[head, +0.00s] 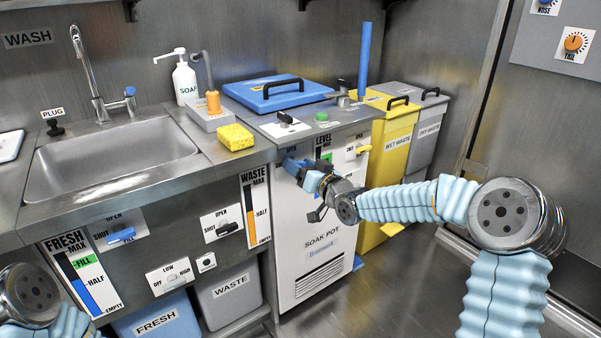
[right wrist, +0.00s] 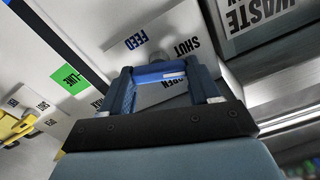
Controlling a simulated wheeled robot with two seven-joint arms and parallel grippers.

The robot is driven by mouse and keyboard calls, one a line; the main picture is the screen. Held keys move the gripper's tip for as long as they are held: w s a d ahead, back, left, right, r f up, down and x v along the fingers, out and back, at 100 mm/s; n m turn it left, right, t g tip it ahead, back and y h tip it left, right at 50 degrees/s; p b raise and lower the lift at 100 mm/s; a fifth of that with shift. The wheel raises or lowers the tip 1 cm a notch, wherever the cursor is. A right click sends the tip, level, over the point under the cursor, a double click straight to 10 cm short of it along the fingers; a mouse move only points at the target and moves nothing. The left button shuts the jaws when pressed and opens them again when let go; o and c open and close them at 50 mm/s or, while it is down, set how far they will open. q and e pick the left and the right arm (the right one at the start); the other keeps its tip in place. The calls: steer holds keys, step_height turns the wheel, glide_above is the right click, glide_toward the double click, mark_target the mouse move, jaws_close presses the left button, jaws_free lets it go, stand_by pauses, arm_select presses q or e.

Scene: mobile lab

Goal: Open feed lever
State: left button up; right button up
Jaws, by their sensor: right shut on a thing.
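The feed lever is a small blue handle on a white label plate on the soak pot front (head: 322,215). My left gripper is out of view; only part of that arm shows at lower left.
Yellow (head: 395,145) and grey bins stand at right. The floor in front is clear.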

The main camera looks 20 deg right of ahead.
steer(key=o, duration=1.1)
steer(key=shift+c, duration=0.2)
steer(key=v, duration=1.3)
steer(key=shift+s+b, duration=0.35)
steer(key=shift+s, duration=0.05)
steer(key=shift+d, duration=0.1)
